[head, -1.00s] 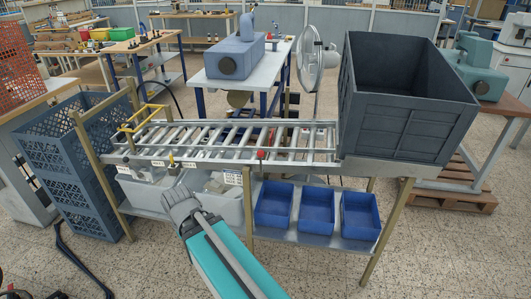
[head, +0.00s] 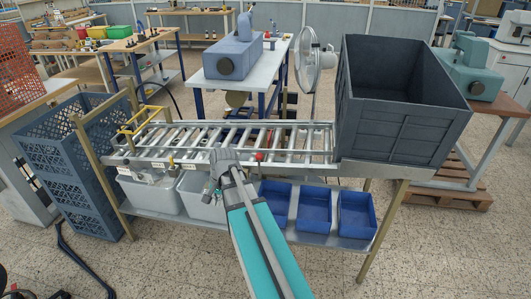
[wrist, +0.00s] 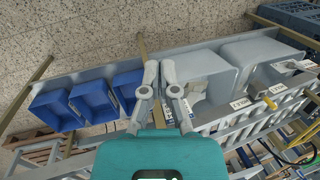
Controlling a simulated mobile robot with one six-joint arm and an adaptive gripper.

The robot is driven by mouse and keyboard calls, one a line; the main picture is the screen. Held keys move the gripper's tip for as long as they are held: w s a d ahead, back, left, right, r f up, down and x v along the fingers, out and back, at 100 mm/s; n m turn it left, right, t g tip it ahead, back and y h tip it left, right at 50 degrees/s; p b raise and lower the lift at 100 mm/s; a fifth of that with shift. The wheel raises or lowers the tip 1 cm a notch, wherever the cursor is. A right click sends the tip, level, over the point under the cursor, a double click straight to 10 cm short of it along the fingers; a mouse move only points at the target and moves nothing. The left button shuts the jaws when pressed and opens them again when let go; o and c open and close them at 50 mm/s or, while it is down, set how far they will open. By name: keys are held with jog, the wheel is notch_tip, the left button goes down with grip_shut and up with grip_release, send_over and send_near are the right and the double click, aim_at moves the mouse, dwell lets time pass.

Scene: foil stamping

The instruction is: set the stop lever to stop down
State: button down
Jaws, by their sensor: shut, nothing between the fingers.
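A small yellow-handled lever (head: 171,158) stands on the front rail of the roller conveyor (head: 140,160), between small white labels. In the wrist view my gripper (wrist: 159,70) is shut and empty. My wrist hides part of the rail.
A red knob (head: 259,156) sits on the rail to the right of my gripper. Blue bins (head: 314,209) and grey bins (head: 150,194) stand on the shelf below. A large dark crate (head: 400,125) is at the right end. A yellow frame (head: 146,118) spans the left end.

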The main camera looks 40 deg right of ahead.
jog(key=d+r+m+t+p, duration=0.2)
jog(key=d+r+m, duration=0.3)
jog(key=d, duration=1.2)
jog(key=d+r+m+t+y+p, duration=0.1)
jog(key=d+r+m+p, duration=0.3)
jog(key=d+m, duration=1)
jog(key=d+t, duration=0.1)
jog(key=d, duration=0.2)
jog(key=shift+w+r+t, duration=0.2)
jog(key=shift+r+t, duration=0.15)
jog(key=shift+t, duration=0.05)
jog(key=shift+f, duration=0.1)
jog(key=w+a+r+b+x, duration=0.1)
jog(key=w+b+x, duration=0.1)
jog(key=b+x, duration=0.6)
jog(key=x, duration=0.4)
jog(key=shift+w+a+b, duration=0.2)
jog(key=shift+a+b, duration=0.05)
jog(key=shift+b, duration=0.1)
